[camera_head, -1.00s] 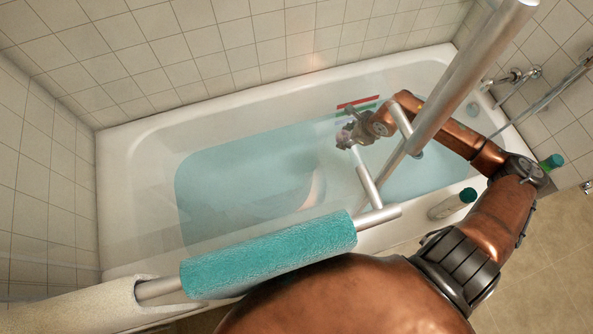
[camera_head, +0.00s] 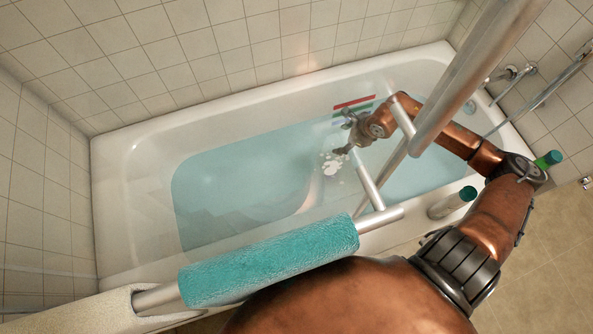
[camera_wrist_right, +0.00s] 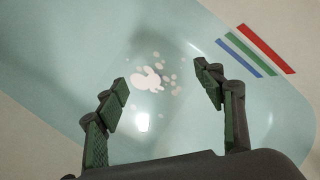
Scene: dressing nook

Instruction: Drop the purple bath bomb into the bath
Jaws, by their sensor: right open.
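My right gripper (camera_head: 343,135) is open and empty above the water of the white bath (camera_head: 112,170). In the right wrist view its two green-padded fingers (camera_wrist_right: 160,76) are spread wide with nothing between them. A patch of white foam with small blobs (camera_head: 332,163) floats on the pale blue water (camera_head: 235,185) just below the fingers. The foam also shows in the right wrist view (camera_wrist_right: 147,78). No purple bath bomb can be made out in either current view. My left gripper is not in view.
A metal rail with a teal towel (camera_head: 270,262) runs along the bath's near side. An upright pole (camera_head: 470,75) stands near my right forearm. Green-capped bottles (camera_head: 452,203) stand at the near right. Red, green and blue stripes (camera_head: 353,103) mark the far bath wall.

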